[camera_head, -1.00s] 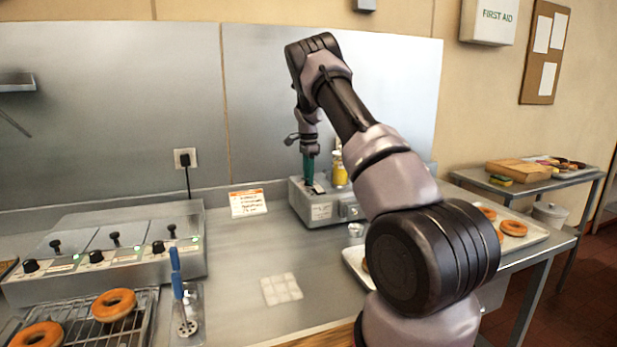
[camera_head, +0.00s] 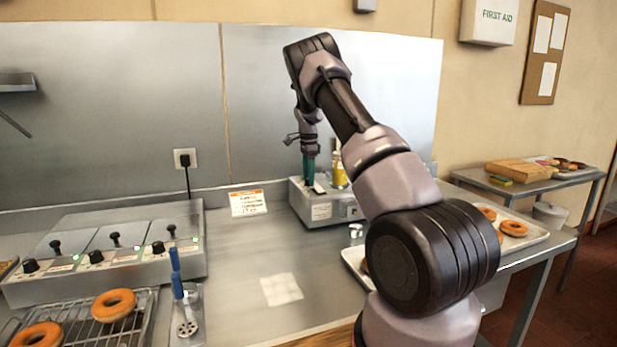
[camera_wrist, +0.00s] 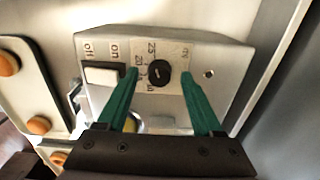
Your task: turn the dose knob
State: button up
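The dose knob (camera_wrist: 160,73) is a round black knob on a small plate with printed numbers, seen in the wrist view. It sits on top of a grey metal box (camera_head: 320,212) in the head view, where the knob itself is too small or hidden to make out. My gripper (camera_wrist: 160,75) has two green fingers, open, one on each side of the knob with a visible gap to it. In the head view my gripper (camera_head: 308,180) points down at the top of the box.
A white rocker switch (camera_wrist: 102,75) marked on and off is left of the knob. A yellow bottle (camera_head: 339,172) stands at the box. A three-lid heater (camera_head: 120,250) and donuts on a rack are at left. The counter between is mostly clear.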

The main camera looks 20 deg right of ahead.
notch_tip(320, 180, up, 11)
dwell(0.6)
jog(key=shift+s, duration=0.1)
jog(key=s+a+r+n+t+y, duration=0.1)
jog(key=s+a+r+n+t, duration=0.15)
jog(key=s+r, duration=0.75)
jog(key=s+a+r+n+t+y, duration=0.1)
jog(key=s+a+r+n, duration=0.3)
jog(key=s+r, duration=0.65)
jog(key=s+a+f+n+t, duration=0.1)
jog(key=s+a+f+n, duration=0.1)
jog(key=s, duration=0.6)
jog(key=s+a+f+n+t, duration=0.1)
jog(key=s+a+f+n, duration=0.1)
jog(key=s, duration=0.6)
jog(key=s+a+f+n+t, duration=0.1)
jog(key=s+a+n, duration=0.1)
jog(key=s, duration=0.6)
jog(key=shift+s+a+f+n+t, duration=0.3)
jog(key=shift+s+f+n+t, duration=0.1)
jog(key=shift+n, duration=0.45)
jog(key=shift+w, duration=0.1)
